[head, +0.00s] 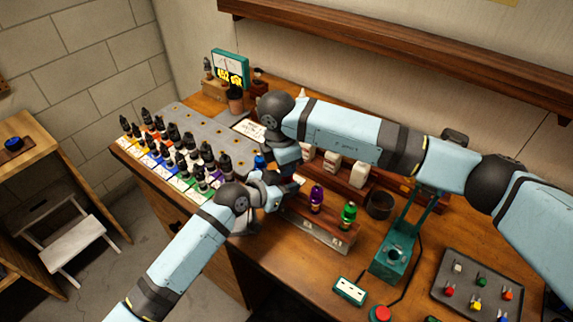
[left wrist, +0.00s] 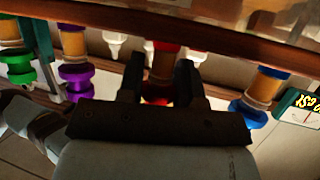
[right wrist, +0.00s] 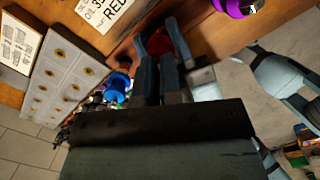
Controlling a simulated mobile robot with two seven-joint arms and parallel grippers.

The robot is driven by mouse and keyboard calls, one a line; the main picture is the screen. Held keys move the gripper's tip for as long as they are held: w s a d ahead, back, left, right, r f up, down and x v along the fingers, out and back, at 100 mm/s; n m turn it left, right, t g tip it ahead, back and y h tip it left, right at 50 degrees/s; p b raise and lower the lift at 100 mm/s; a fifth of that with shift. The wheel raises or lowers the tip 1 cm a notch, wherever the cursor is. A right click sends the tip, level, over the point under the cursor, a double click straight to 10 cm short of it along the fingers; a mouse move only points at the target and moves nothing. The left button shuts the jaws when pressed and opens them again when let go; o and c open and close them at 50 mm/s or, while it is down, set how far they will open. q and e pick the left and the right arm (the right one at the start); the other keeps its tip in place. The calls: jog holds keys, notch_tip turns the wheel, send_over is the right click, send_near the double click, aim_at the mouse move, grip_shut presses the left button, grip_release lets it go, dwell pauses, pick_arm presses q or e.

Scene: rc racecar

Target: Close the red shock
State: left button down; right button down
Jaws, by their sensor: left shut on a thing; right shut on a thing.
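The red shock (left wrist: 162,66) stands between the fingers of my left gripper (left wrist: 160,80) in the left wrist view, with red parts above and below a tan middle. My left gripper is shut on it. In the right wrist view, my right gripper (right wrist: 156,40) is shut around a red part (right wrist: 158,44) of the same shock. In the head view both grippers meet at the wooden rack, and my arms hide most of the red shock. I cannot tell how far the shock is closed.
The purple shock (head: 316,196) and green shock (head: 348,214) stand to the right; the blue shock (head: 260,161) is to the left. Bottles (head: 209,158) crowd the left of the bench. A green stand (head: 391,258), a dark cup (head: 379,206) and a parts tray (head: 462,268) are at the right.

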jog(key=c, duration=1.3)
grip_release()
jog(key=shift+r, duration=2.25)
jog(key=o, duration=0.6)
jog(key=shift+c, duration=0.2)
notch_tip(320, 180, up, 12)
jog(key=a, duration=0.1)
jog(key=shift+s+a, duration=0.15)
jog(key=shift+s, duration=0.1)
